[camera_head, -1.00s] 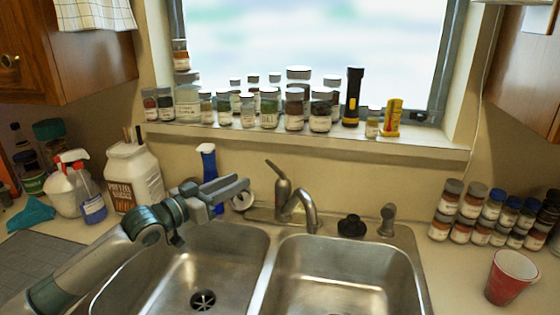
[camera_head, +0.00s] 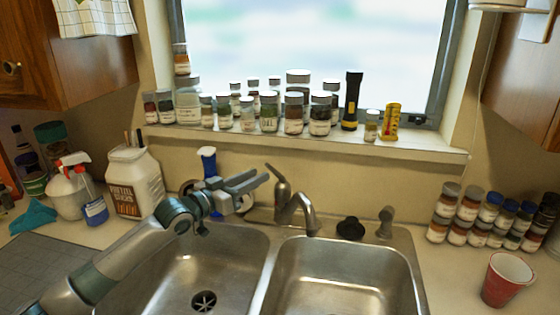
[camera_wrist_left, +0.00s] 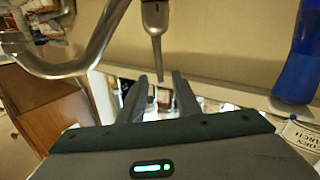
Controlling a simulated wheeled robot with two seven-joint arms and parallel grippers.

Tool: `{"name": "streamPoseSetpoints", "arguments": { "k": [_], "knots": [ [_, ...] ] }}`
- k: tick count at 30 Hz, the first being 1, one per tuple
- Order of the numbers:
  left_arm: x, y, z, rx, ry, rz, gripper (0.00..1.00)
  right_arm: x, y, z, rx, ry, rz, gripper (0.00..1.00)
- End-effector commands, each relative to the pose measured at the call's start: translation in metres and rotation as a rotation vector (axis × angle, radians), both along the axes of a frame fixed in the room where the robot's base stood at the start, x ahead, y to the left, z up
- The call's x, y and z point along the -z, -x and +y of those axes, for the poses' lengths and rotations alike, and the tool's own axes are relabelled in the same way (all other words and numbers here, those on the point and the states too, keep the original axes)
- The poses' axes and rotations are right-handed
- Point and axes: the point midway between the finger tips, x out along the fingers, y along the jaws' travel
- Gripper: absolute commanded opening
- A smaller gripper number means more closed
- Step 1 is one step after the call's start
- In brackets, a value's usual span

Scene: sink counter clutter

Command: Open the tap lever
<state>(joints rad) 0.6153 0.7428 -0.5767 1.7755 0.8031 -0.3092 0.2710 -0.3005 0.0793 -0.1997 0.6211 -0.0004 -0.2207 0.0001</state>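The tap (camera_head: 298,211) is bronze-grey metal and stands behind the sink's divider. Its lever (camera_head: 277,172) points up and to the left. My left gripper (camera_head: 262,177) is just left of the lever, with its fingers directed at it. In the left wrist view the lever (camera_wrist_left: 157,38) hangs from the top, its narrow tip lined up with the gap between the fingertips (camera_wrist_left: 158,77). The fingers are apart and hold nothing. I cannot tell whether either finger touches the lever. The curved spout (camera_wrist_left: 95,50) is left of it. My right gripper is not in view.
The double steel sink (camera_head: 268,262) lies below the arm. A blue spray bottle (camera_head: 208,170) stands just behind the left gripper. A black stopper (camera_head: 350,228) and a sprayer (camera_head: 386,221) are right of the tap. Jars line the windowsill (camera_head: 330,141). A red cup (camera_head: 507,279) stands at the right.

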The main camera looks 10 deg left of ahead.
Motion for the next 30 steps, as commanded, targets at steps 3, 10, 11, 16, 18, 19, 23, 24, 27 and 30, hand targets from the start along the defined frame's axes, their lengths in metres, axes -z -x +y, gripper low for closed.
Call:
{"name": "streamPoseSetpoints", "arguments": {
  "k": [3,10,11,16,18,19,23,24,27,30],
  "knots": [
    [-0.004,-0.019,-0.013,0.001,0.001,0.000,0.30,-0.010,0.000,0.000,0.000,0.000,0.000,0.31],
    [-0.003,-0.054,-0.033,0.001,0.001,0.000,0.30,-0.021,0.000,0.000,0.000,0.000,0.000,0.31],
    [-0.003,-0.059,-0.036,0.000,0.002,0.000,0.30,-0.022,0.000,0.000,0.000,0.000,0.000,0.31],
    [-0.002,-0.077,-0.047,0.000,0.001,0.001,0.30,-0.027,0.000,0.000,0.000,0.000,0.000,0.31],
    [-0.001,-0.083,-0.050,0.000,0.001,0.001,0.30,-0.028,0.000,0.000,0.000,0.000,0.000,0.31],
    [-0.001,-0.085,-0.052,0.000,-0.001,0.001,0.30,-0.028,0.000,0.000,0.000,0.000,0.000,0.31],
    [-0.001,-0.090,-0.055,0.000,0.000,-0.001,0.30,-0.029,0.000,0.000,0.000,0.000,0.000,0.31],
    [-0.001,-0.090,-0.055,0.000,0.000,-0.001,0.30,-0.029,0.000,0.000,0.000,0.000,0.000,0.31],
    [0.000,-0.091,-0.055,0.000,-0.001,-0.001,0.30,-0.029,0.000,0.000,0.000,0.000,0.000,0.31],
    [0.000,-0.091,-0.055,0.000,-0.001,-0.001,0.30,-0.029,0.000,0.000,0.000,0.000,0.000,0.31]
  ]
}}
